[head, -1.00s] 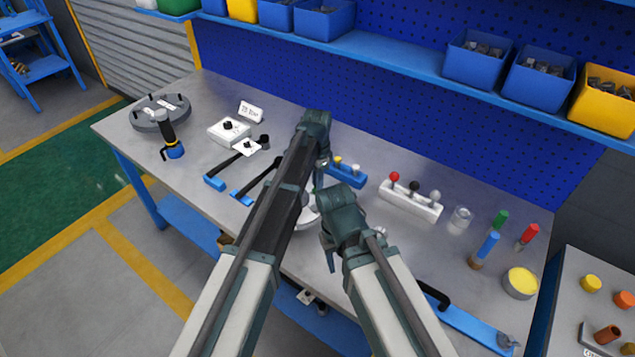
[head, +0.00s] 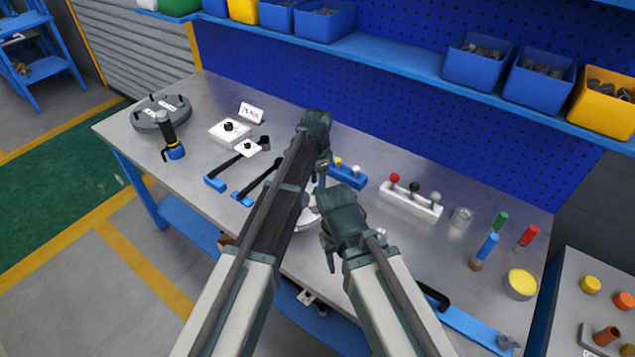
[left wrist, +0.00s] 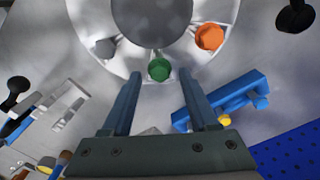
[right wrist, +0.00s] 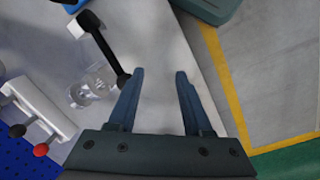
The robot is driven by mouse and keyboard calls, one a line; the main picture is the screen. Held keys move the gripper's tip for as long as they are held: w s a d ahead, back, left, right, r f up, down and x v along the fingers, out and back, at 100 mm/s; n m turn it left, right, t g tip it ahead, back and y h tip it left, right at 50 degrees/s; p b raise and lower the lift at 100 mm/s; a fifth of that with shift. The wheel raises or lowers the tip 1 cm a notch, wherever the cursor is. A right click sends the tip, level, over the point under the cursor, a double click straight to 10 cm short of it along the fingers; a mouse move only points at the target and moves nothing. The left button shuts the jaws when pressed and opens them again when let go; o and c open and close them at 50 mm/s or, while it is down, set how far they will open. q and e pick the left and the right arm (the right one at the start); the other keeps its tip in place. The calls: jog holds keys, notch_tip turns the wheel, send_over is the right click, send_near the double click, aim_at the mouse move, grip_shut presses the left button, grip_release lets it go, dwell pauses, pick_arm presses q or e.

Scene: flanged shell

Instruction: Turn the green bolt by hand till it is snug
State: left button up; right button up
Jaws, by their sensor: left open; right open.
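The green bolt (left wrist: 159,69) sits in the rim of the pale flanged shell (left wrist: 85,20) in the left wrist view. My left gripper (left wrist: 160,76) is open, one finger on each side of the green bolt's head with visible gaps; I cannot tell how far above it the tips are. An orange bolt (left wrist: 209,37) and a grey bolt (left wrist: 105,47) sit farther along the rim. In the head view my left arm hides most of the shell (head: 309,213). My right gripper (right wrist: 160,75) is open and empty over the bench.
A white block with coloured knobs (head: 410,203), a clear jar (head: 461,217) and a black-handled tool (right wrist: 103,45) are on the right.

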aim_at(316, 190)
pick_arm(q)
notch_tip(316, 190, up, 13)
jog(key=p, duration=1.3)
jog(key=shift+r, duration=0.2)
jog(key=s+a+n, duration=0.7)
jog(key=s+a, duration=0.2)
jog(key=s, duration=0.2)
jog(key=s+a+n, duration=0.7)
jog(key=s+a, duration=0.1)
jog(key=s, duration=0.3)
jog(key=s+d+f+m+y+b, duration=0.1)
jog(key=s+d+f+m+b, duration=0.3)
jog(key=d+f+b, duration=0.4)
jog(key=s+d, duration=0.1)
jog(key=d, duration=0.1)
jog(key=shift+d, duration=0.35)
jog(key=shift+f, duration=0.1)
